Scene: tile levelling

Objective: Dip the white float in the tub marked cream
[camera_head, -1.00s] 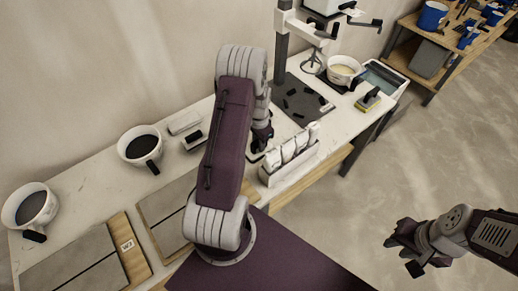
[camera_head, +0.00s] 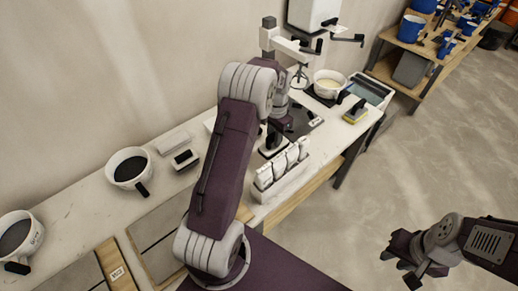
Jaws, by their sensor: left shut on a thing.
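My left gripper (camera_head: 281,123) is shut on the dark handle of a float (camera_head: 271,152) with a pale base, just behind the rack of white pieces. My arm hides part of it. A white tub (camera_head: 329,86) with cream-coloured contents stands at the back right of the bench, right of the float and apart from it. I cannot read a mark on it. Two other white tubs, one near the wall (camera_head: 129,168) and one at the left edge (camera_head: 20,240), hold dark grey contents. My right gripper (camera_head: 402,263) is open and empty over the floor at right.
A white rack (camera_head: 270,190) of upright white pieces stands at the bench's front edge. A small dark-topped block (camera_head: 185,159) lies left of my arm.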

